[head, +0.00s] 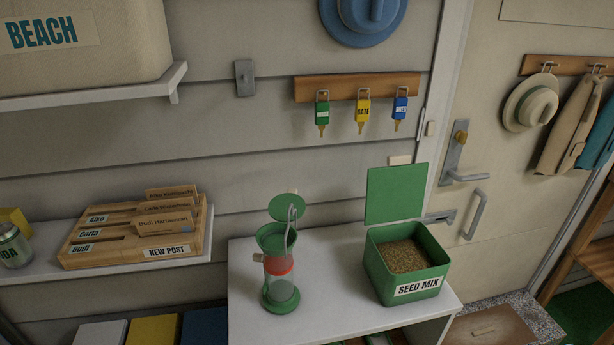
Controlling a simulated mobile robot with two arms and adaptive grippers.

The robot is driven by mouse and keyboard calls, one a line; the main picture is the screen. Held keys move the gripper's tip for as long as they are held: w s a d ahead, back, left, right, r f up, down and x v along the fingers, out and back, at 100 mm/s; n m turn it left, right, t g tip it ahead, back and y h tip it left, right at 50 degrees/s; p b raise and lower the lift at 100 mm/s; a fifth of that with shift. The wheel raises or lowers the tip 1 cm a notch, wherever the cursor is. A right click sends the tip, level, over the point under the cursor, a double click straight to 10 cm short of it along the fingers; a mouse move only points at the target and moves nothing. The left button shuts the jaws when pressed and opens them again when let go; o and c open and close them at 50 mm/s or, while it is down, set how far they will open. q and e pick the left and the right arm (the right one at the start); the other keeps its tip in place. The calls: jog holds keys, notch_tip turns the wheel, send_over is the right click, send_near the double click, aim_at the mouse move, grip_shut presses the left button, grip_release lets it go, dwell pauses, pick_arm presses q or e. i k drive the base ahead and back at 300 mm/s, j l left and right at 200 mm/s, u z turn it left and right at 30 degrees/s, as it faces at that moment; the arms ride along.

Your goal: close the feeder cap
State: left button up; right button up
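The bird feeder (279,268) stands upright on the white cabinet top, left of the seed box. It has a green base, a clear tube with an orange-red band, and a green funnel-like top. Its green cap (287,207) is raised above the top and tilted, standing open. A metal wire hanger (292,222) rises beside the cap. How much seed is inside the tube is too small to tell. Neither of my grippers shows in the head view.
The green SEED MIX box (407,262) stands right of the feeder, its lid (396,194) up and seed inside. The white cabinet top (335,312) is clear in front. A wooden post sorter (135,228) sits on the left shelf. Keys hang from a wooden rack (357,86) above.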

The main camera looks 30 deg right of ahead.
aim_at(278, 209)
jog(key=l+u, duration=0.2)
jog(key=l, duration=0.9)
jog(key=l+u, duration=0.2)
jog(key=l, duration=0.85)
jog(key=k, duration=0.05)
